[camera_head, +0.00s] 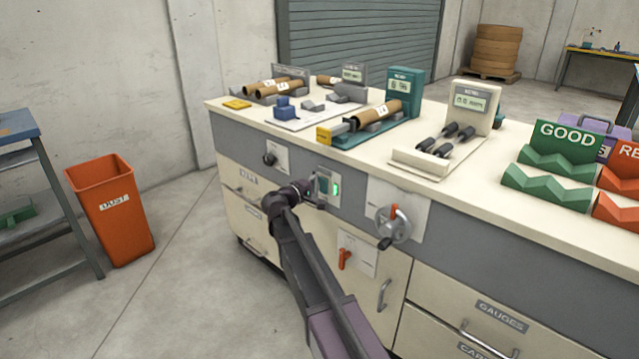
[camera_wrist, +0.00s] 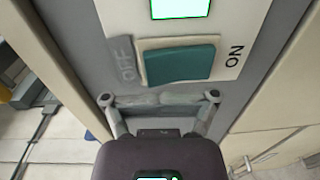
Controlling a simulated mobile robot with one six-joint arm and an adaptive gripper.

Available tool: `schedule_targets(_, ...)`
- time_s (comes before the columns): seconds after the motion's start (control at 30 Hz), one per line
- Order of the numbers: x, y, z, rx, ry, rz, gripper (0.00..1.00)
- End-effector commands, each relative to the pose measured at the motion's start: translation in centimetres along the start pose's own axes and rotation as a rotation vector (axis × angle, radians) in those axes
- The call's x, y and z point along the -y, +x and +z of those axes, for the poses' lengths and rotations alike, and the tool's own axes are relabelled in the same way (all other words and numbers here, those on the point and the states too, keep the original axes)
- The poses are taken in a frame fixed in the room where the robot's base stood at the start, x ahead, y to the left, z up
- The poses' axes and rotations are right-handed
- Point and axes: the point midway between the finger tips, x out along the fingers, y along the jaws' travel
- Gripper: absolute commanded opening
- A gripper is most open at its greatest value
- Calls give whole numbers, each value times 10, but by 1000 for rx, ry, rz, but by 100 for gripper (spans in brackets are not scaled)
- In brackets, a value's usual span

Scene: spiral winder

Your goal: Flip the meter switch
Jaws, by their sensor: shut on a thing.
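The meter switch (camera_wrist: 178,63) is a teal rocker in a pale frame on the meter panel (camera_head: 327,188). In the wrist view, OFF is printed at its left and ON at its right. A lit screen (camera_wrist: 180,8) sits above it and glows green in the head view.
A handwheel (camera_head: 392,222) protrudes right of the panel, and an orange lever (camera_head: 345,258) sits below. A black knob (camera_head: 270,158) is at the left. The workbench (camera_head: 362,170) carries gauges and tubes. An orange bin (camera_head: 112,210) stands at left, with open floor between.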

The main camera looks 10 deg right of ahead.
Motion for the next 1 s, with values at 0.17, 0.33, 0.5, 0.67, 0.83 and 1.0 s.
schedule_targets(0.17, 0, 0, 0, 0, 0, 0, 0)
schedule_targets(0.33, 0, 0, 0, 1, 0, 0, 0)
schedule_targets(0.5, 2, -6, 0, 1, 0, 0, 0)
schedule_targets(0.67, 4, -20, -1, 2, 0, 0, 0)
schedule_targets(0.83, 9, -43, -3, 2, 0, 0, 0)
schedule_targets(1.0, 14, -72, -2, 2, 0, 0, 0)
